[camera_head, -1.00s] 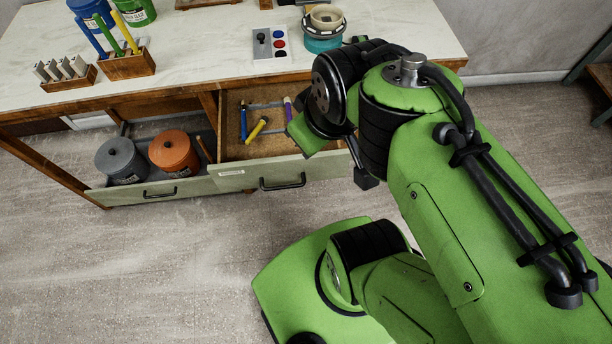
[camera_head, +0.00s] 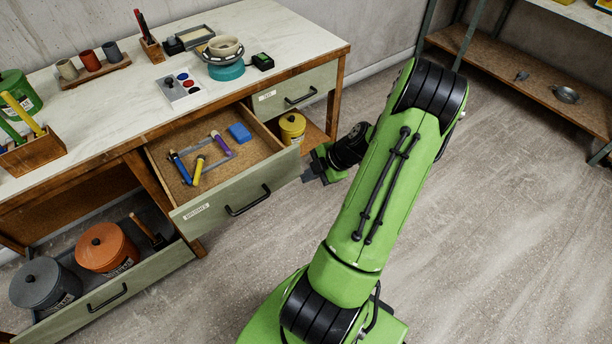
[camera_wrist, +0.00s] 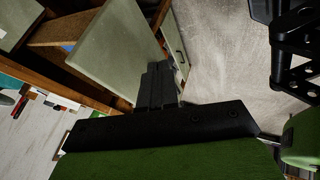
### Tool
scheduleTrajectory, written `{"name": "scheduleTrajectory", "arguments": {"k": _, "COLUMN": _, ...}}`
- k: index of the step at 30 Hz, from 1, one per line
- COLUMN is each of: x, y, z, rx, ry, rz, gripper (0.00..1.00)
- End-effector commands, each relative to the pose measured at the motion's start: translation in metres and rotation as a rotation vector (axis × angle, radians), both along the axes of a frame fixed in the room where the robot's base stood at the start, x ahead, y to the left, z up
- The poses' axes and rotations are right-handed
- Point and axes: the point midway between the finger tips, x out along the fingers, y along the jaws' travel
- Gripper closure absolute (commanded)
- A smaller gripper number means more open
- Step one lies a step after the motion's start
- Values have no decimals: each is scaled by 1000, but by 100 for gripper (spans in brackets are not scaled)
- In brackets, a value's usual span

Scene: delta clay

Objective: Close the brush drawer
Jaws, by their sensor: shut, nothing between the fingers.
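The brush drawer (camera_head: 240,196), with a grey-green front, a "BRUSHES" label and a black bar handle (camera_head: 247,201), is pulled out from the workbench. Inside lie paint-tube-like or brush-like sticks (camera_head: 198,170) in blue, yellow and purple, and a blue block (camera_head: 240,133). My gripper (camera_head: 309,174) is shut and empty, just right of the drawer front's right end; I cannot tell whether it touches. In the wrist view, my shut fingers (camera_wrist: 160,84) lie beside a pale grey-green panel (camera_wrist: 115,50), likely the drawer front. The handle's grip is clear of my fingers.
A lower drawer (camera_head: 105,299) at the left is also open, with grey (camera_head: 45,285) and orange (camera_head: 106,249) pots. A shut drawer (camera_head: 295,92) and a yellow pot (camera_head: 292,127) are by the right end. Floor in front is clear. A shelf (camera_head: 520,75) stands right.

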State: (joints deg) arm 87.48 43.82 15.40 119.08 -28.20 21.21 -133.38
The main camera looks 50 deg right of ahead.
Motion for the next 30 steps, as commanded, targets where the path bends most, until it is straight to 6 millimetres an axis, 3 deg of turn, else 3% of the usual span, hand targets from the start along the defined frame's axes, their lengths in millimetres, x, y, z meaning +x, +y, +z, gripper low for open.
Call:
{"name": "scheduleTrajectory", "arguments": {"k": 8, "x": 35, "y": 16, "z": -53, "rx": 4, "ry": 1, "rz": 3, "gripper": 100}}
{"name": "scheduleTrajectory", "arguments": {"k": 12, "x": 59, "y": 8, "z": -51, "rx": -1, "ry": 0, "rz": 2, "gripper": 100}}
{"name": "scheduleTrajectory", "arguments": {"k": 16, "x": 70, "y": 4, "z": -51, "rx": 0, "ry": 2, "rz": 0, "gripper": 100}}
{"name": "scheduleTrajectory", "arguments": {"k": 30, "x": 74, "y": 3, "z": -50, "rx": 1, "ry": 3, "rz": 0, "gripper": 100}}
